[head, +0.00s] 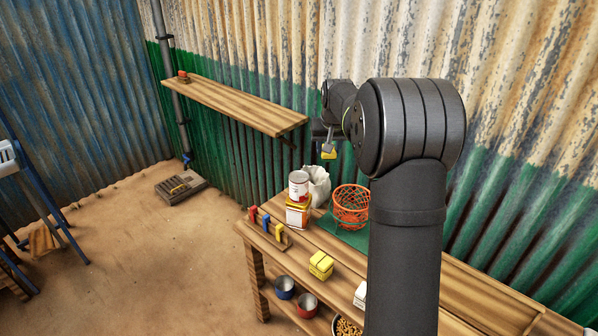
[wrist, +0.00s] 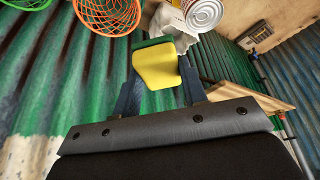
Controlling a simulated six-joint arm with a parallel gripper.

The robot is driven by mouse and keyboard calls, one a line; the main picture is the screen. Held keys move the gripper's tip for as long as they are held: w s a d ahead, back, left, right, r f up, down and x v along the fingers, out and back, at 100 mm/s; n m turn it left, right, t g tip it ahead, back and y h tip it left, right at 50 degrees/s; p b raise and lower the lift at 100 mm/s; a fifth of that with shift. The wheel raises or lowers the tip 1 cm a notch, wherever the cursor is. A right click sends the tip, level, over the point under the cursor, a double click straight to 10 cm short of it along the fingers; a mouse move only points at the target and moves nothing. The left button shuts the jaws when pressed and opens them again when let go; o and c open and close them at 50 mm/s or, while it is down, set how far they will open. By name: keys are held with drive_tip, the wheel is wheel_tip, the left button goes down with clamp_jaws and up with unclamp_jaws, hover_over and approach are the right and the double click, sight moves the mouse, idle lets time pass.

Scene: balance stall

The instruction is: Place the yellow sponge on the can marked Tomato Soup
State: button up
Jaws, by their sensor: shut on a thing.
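My gripper (head: 328,148) is shut on a yellow sponge (head: 329,155) with a green side, held in the air above the back of the bench. In the wrist view the sponge (wrist: 156,70) sits between the two fingers, its green layer toward the top of the picture. A white and red can (head: 299,184) stands upright on an orange and white tin (head: 297,213). Its lettering is too small to read. The can's metal end also shows in the wrist view (wrist: 204,14). The sponge is higher than the can, to its right in the head view, and apart from it.
A white sack (head: 318,184) stands just behind the can. An orange wire basket (head: 351,207) is to its right. Red, blue and yellow clamps (head: 266,226) and a yellow block (head: 321,265) are on the bench (head: 330,242). A wall shelf (head: 235,104) is at the left.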

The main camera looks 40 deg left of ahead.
drive_tip(key=s+a+f, duration=0.1)
drive_tip(key=a+f, duration=0.1)
drive_tip(key=a, duration=0.1)
drive_tip(key=s+a+f, duration=0.1)
drive_tip(key=a, duration=0.2)
drive_tip(key=s+a+f, duration=0.1)
drive_tip(key=a+f, duration=0.1)
drive_tip(key=shift+a+f, duration=0.3)
drive_tip(key=shift+a, duration=0.1)
drive_tip(key=shift+f, duration=2.05)
drive_tip(key=shift+f, duration=0.2)
drive_tip(key=o, duration=1)
drive_tip(key=shift+c, duration=0.2)
drive_tip(key=shift+r, duration=0.1)
